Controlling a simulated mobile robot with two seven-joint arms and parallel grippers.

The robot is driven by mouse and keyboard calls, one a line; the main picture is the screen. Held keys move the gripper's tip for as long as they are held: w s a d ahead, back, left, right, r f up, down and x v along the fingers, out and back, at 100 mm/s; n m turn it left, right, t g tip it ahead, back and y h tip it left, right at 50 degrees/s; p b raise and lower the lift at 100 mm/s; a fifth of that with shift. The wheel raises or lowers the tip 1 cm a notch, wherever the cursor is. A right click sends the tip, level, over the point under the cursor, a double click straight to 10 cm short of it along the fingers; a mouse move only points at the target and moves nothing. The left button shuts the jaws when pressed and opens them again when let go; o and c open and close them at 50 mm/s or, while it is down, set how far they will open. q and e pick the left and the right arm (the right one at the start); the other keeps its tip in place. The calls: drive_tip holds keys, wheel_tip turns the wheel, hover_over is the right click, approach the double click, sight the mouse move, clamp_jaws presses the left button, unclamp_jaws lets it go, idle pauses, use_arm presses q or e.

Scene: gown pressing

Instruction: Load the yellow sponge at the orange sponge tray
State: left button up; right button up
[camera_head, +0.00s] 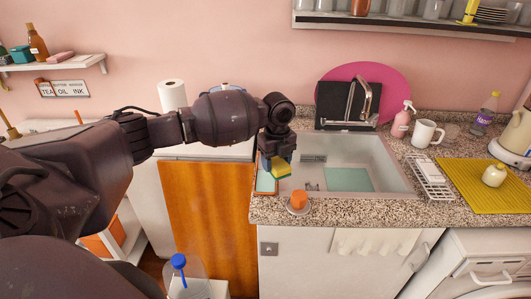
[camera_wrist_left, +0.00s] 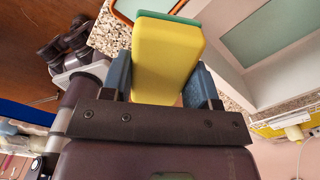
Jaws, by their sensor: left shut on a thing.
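My left gripper (camera_head: 276,158) is shut on the yellow sponge (camera_head: 281,171), which has a green layer on one face. The left wrist view shows the sponge (camera_wrist_left: 167,58) between the two blue-grey fingers of the gripper (camera_wrist_left: 162,82). The head view shows the sponge above the counter's left end, beside the sink. The orange-rimmed sponge tray (camera_head: 256,187) lies just below and left of it, with a pale inside, partly hidden by the gripper and sponge. In the wrist view the tray's rim (camera_wrist_left: 118,14) shows beyond the sponge. My right gripper is not in view.
An orange item (camera_head: 299,198) stands on a small dish at the counter's front edge. The sink (camera_head: 385,180) is to the right, with a tap (camera_head: 365,95). A paper roll (camera_head: 172,96) stands behind my arm. A soap bottle, mug and rack stand right of the sink.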

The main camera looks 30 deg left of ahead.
use_arm(q)
drive_tip(key=a+m, duration=0.1)
drive_tip(key=m, duration=0.1)
drive_tip(key=a+m, duration=0.1)
drive_tip(key=shift+w+a+m+p, duration=0.35)
drive_tip(key=shift+a+m, duration=0.05)
drive_tip(key=shift+w+a+f+m, duration=0.1)
drive_tip(key=shift+a+f+m, duration=0.1)
drive_tip(key=shift+a+m, duration=0.65)
drive_tip(key=b, duration=0.4)
hover_over(266, 180)
wheel_tip(266, 180, down, 5)
drive_tip(key=shift+r, duration=0.1)
drive_tip(key=shift+f+b, duration=0.3)
drive_tip(key=shift+f, duration=0.3)
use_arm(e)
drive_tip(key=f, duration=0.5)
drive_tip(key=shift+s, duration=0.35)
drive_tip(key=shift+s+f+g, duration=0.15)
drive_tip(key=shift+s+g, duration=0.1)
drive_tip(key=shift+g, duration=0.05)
use_arm(q)
drive_tip(key=shift+f, duration=0.35)
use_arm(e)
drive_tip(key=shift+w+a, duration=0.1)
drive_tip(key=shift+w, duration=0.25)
